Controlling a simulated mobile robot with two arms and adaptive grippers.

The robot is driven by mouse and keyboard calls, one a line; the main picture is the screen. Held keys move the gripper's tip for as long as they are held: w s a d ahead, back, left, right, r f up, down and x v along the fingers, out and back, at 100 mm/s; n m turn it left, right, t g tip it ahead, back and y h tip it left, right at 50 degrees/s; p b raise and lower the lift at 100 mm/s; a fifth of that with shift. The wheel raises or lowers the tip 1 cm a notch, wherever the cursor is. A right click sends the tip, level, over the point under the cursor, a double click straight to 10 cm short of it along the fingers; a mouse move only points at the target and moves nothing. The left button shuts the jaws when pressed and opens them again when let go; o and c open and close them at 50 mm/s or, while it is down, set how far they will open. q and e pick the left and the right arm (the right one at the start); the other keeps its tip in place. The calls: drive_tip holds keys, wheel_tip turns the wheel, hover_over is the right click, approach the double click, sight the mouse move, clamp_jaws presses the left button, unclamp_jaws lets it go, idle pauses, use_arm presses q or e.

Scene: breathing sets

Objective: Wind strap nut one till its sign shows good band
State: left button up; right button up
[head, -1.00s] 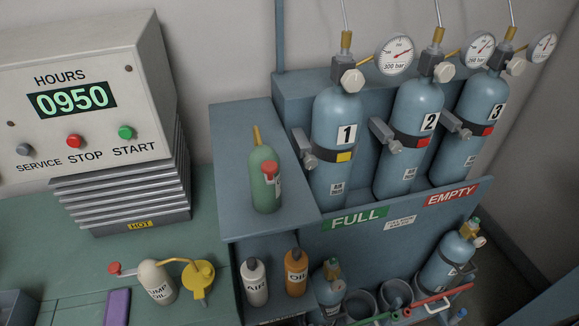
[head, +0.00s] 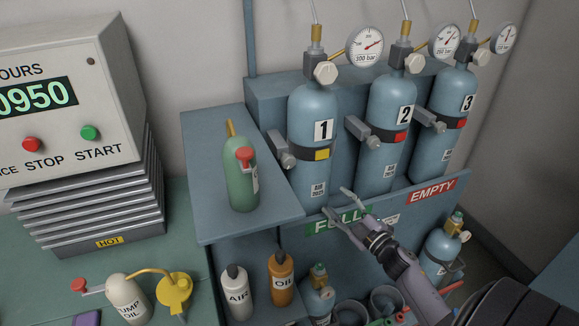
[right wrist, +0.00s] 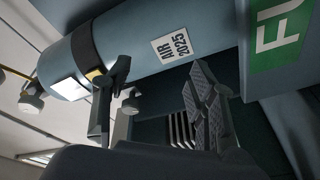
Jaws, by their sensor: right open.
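Cylinder 1 (head: 314,110) stands upright at the left of the rack, with a dark strap around it. Its sign (head: 322,155) on the strap is yellow. The grey strap clamp with nut one (head: 286,160) juts out at the strap's left side. My right gripper (head: 339,202) is open and empty, below and right of the clamp, in front of the rack's front panel and apart from the clamp. In the right wrist view its fingers (right wrist: 155,90) show in front of cylinder 1 (right wrist: 130,52); the nut cannot be made out surely there. My left gripper is not in view.
Cylinders 2 (head: 389,130) and 3 (head: 450,110) stand to the right, with red signs and their own clamps. A green bottle (head: 241,180) stands on the shelf left of cylinder 1. AIR (head: 237,295) and OIL (head: 281,280) bottles stand below.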

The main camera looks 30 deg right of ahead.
sight(295, 163)
drive_tip(key=s+r+n+g+y+b, duration=0.1)
drive_tip(key=s+r+n+g+y, duration=0.25)
drive_tip(key=r+n+y, duration=0.8)
drive_tip(key=shift+n+t+h, duration=0.45)
drive_tip(key=shift+n+h, duration=0.1)
drive_tip(key=shift+h, duration=0.3)
drive_tip(key=p+x, duration=0.1)
drive_tip(key=x, duration=0.4)
drive_tip(key=p+x, duration=0.1)
drive_tip(key=x, duration=0.4)
drive_tip(key=f+p+x, duration=0.1)
drive_tip(key=x, duration=0.4)
drive_tip(key=shift+w+a, duration=0.15)
drive_tip(key=shift+a, duration=0.35)
drive_tip(key=shift+w+a+p, duration=0.3)
drive_tip(key=shift+w+a, duration=0.1)
drive_tip(key=shift+w, duration=0.2)
drive_tip(key=c, duration=1.2)
drive_tip(key=shift+o, duration=0.2)
